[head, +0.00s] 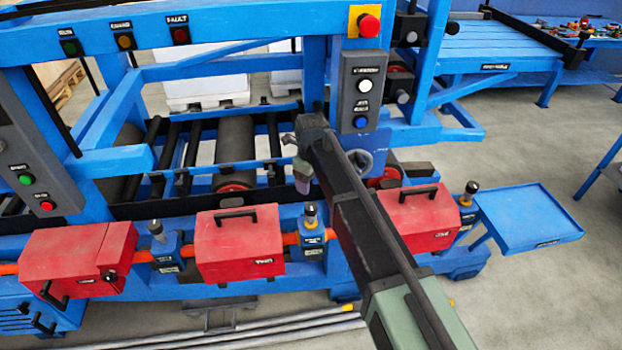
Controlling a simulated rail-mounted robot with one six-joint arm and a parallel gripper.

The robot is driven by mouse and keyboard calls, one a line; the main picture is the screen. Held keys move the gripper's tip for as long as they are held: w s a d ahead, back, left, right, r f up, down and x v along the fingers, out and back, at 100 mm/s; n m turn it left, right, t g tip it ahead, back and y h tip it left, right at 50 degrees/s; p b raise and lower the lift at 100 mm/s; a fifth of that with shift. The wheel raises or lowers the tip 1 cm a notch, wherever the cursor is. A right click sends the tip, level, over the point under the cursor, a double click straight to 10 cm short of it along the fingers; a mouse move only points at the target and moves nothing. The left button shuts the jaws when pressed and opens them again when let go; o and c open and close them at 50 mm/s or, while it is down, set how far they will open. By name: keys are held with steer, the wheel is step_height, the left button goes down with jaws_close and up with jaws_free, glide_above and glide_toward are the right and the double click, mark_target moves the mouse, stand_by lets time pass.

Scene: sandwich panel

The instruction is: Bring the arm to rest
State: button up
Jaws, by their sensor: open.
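My arm reaches from the lower right up to the middle of the head view, in front of the blue machine frame. Its far end bends down at the elbow. My gripper (302,184) shows small at that end, over the rollers' front edge, and is open. Its fingers are hard to make out, and I see nothing held in it. It hangs left of the grey button panel (362,92) and above a black-topped knob post (311,222), apart from both as far as I can tell.
Red boxes (240,245) with black handles line an orange pipe along the machine front; my arm partly covers the right one (418,220). A blue side tray (525,215) stands at right. A red stop button (369,26) sits above the panel.

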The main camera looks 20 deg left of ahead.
steer(key=shift+f, duration=0.15)
steer(key=s+d+n, duration=0.5)
steer(key=d+n, duration=0.2)
steer(key=d, duration=0.5)
steer(key=s+d+f+n+b, duration=0.1)
steer(key=s+d+n, duration=0.5)
steer(key=d, duration=0.7)
steer(key=s+d+n, duration=0.5)
steer(key=d+n, duration=0.3)
steer(key=d, duration=0.5)
steer(key=shift+s+d+f+n+b, duration=0.2)
steer(key=shift+s+f+n+b, duration=0.05)
steer(key=shift+s+n+b, duration=0.1)
